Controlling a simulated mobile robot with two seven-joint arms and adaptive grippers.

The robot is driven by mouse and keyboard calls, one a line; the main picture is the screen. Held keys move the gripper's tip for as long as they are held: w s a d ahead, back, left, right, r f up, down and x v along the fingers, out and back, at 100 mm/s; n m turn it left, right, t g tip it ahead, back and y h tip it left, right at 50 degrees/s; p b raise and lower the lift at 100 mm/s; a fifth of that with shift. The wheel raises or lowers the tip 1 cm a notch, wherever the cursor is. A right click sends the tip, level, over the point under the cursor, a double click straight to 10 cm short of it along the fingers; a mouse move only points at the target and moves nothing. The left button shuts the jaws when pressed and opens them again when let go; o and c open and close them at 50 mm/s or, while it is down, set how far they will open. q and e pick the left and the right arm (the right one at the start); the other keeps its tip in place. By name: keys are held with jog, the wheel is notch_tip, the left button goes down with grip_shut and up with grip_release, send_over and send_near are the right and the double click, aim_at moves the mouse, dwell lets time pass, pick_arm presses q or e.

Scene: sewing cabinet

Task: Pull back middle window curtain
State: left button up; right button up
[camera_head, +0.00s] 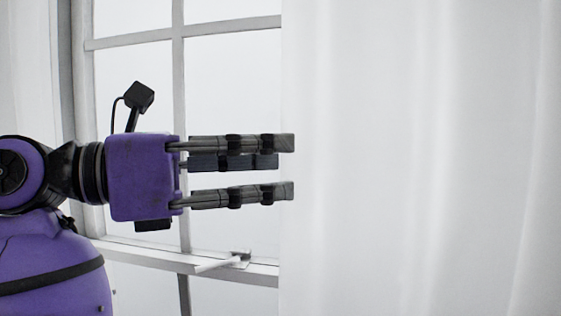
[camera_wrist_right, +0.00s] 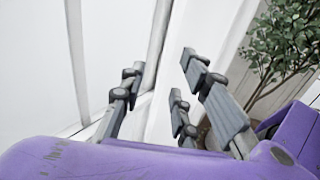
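The white curtain (camera_head: 420,160) fills the right half of the head view and hangs in soft vertical folds. Its left edge runs straight down beside the window.
A paned window (camera_head: 230,95) with a grey-white frame stands behind the gripper. A window handle (camera_head: 222,264) lies on the lower frame bar. Another pale curtain (camera_head: 25,70) hangs at the far left. A leafy plant (camera_wrist_right: 285,45) shows in the right wrist view.

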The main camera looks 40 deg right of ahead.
jog(key=shift+x, duration=1.25)
grip_shut()
